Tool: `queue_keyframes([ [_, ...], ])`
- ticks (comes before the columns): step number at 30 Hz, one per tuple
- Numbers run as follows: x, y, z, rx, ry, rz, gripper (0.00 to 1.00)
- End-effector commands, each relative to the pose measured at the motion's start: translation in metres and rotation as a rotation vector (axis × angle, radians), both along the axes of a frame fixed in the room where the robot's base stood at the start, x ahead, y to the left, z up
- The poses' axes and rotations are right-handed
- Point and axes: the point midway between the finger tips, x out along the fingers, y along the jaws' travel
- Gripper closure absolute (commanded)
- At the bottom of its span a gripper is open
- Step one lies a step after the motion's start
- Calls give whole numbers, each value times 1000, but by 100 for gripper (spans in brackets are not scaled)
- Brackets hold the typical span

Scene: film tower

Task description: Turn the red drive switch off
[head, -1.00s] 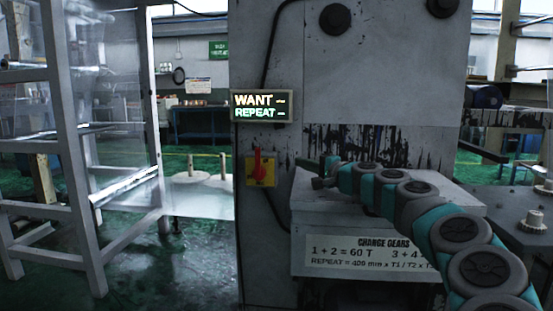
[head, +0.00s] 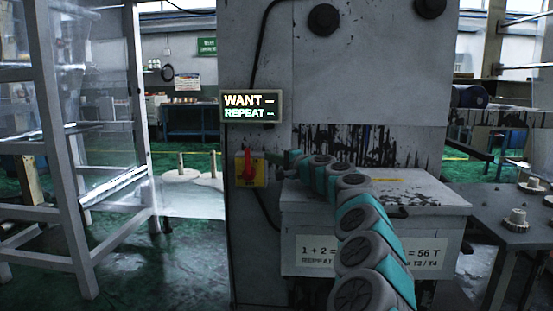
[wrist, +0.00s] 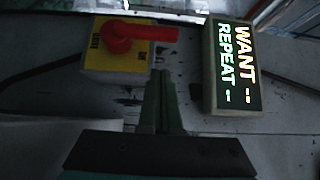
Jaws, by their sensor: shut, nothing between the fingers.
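The red drive switch (head: 247,163) is a red handle on a yellow plate (head: 261,173), on the grey machine's front left. Its handle stands upright in the head view. In the wrist view, which is turned on its side, the red handle (wrist: 135,35) points right across the yellow plate (wrist: 112,60). In the head view my gripper (head: 284,160) is just right of the plate. Contact with the switch cannot be told.
A lit WANT/REPEAT display (head: 251,106) juts out above the switch; it is close right of my gripper in the wrist view (wrist: 233,68). A grey change-gears box (head: 400,195) sits below my arm. A clear-panelled frame (head: 70,150) stands left.

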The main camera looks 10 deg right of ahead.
Motion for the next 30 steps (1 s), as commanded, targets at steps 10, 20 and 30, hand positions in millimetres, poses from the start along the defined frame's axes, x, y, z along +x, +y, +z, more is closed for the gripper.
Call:
queue_keyframes([
  [10,13,36,0,-1,0,-1,100],
  [20,14,39,0,-1,0,-2,100],
  [30,10,41,2,1,-2,0,100],
])
